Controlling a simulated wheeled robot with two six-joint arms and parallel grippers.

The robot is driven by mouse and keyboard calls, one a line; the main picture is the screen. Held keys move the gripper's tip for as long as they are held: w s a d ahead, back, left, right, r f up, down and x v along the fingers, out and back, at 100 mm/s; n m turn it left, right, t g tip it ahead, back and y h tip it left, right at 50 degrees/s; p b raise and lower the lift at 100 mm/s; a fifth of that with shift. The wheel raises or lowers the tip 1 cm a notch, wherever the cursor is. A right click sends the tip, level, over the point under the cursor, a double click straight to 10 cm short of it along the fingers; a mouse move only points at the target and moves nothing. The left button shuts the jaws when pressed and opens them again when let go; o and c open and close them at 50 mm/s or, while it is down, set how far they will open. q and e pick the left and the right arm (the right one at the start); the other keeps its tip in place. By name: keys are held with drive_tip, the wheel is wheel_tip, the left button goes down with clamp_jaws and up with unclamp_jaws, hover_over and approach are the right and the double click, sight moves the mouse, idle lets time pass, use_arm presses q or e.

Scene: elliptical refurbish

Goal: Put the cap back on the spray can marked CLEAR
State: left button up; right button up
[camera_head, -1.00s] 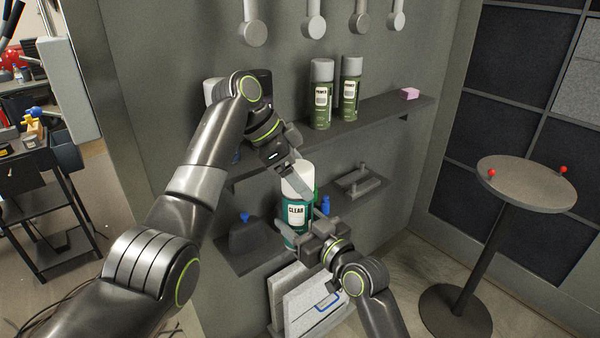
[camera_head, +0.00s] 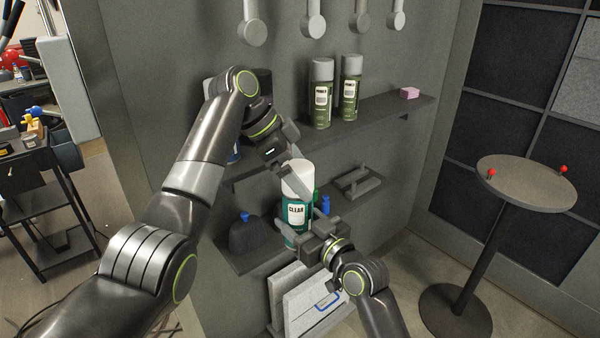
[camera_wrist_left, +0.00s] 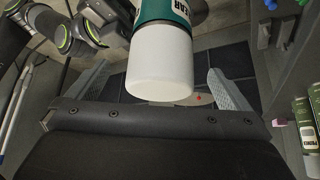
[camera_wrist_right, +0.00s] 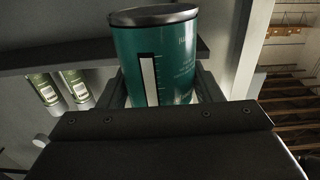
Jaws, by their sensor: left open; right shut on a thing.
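The spray can marked CLEAR (camera_head: 296,212) is teal with a white label. It stands upright in my right gripper (camera_head: 312,236), which is shut on its body. The can also fills the right wrist view (camera_wrist_right: 158,60). The white cap (camera_head: 298,178) sits at the top of the can, in line with it. In the left wrist view the cap (camera_wrist_left: 160,68) lies between the spread fingers, with a gap on both sides. My left gripper (camera_head: 299,172) is open around the cap. Whether the cap is fully seated cannot be told.
Two green PRIMER cans (camera_head: 321,95) stand on the upper shelf (camera_head: 375,117) with a pink block (camera_head: 409,93). The lower shelf holds a dark container with a blue knob (camera_head: 245,235) and a grey handled rack (camera_head: 357,182). A round table (camera_head: 527,184) stands at right.

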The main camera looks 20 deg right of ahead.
use_arm(q)
drive_tip(key=shift+v, duration=3.1)
